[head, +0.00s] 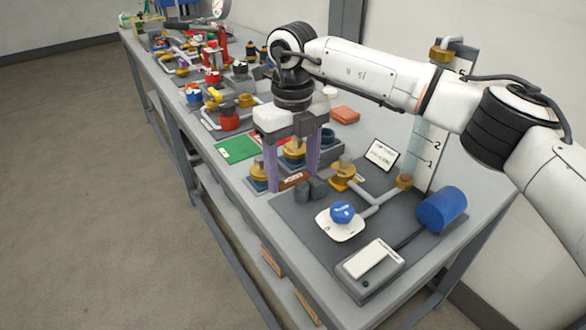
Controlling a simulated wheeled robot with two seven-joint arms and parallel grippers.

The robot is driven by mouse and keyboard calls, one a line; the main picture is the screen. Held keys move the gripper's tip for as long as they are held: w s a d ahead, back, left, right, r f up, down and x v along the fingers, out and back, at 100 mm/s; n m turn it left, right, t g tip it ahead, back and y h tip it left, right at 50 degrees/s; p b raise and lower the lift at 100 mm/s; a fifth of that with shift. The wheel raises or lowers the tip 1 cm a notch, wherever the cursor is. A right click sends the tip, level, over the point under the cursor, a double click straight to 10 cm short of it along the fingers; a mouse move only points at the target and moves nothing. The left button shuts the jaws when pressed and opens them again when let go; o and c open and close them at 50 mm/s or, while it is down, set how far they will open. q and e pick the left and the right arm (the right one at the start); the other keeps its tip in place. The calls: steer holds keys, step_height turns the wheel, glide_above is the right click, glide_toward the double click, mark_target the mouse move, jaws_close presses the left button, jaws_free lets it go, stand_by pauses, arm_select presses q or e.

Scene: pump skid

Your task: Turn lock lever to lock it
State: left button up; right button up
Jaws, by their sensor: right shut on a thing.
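My right gripper (293,182) reaches down from its white arm over the near part of the skid bench. Its two purple fingers stand apart, with a reddish-brown lever (292,180) between their tips; the gripper is shut on it. The lever looks like the lock lever, but the fingers partly cover it and its angle is hard to tell. Brass valve parts (293,149) show behind and between the fingers, and another brass piece (257,170) is just left of them. My left gripper is not in view.
Close to the gripper stand dark grey blocks (311,190) and a brass valve (344,174). A blue knob (342,212) on a white plate, a blue cylinder (441,209) and a white-topped box (372,264) stand nearer. A green mat (237,149) lies left. Open floor (90,200) is left of the bench.

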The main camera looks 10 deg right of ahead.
mark_target(293, 178)
steer(key=o, duration=1.1)
steer(key=shift+c, duration=0.2)
steer(key=shift+r, duration=0.15)
step_height(293, 178, up, 10)
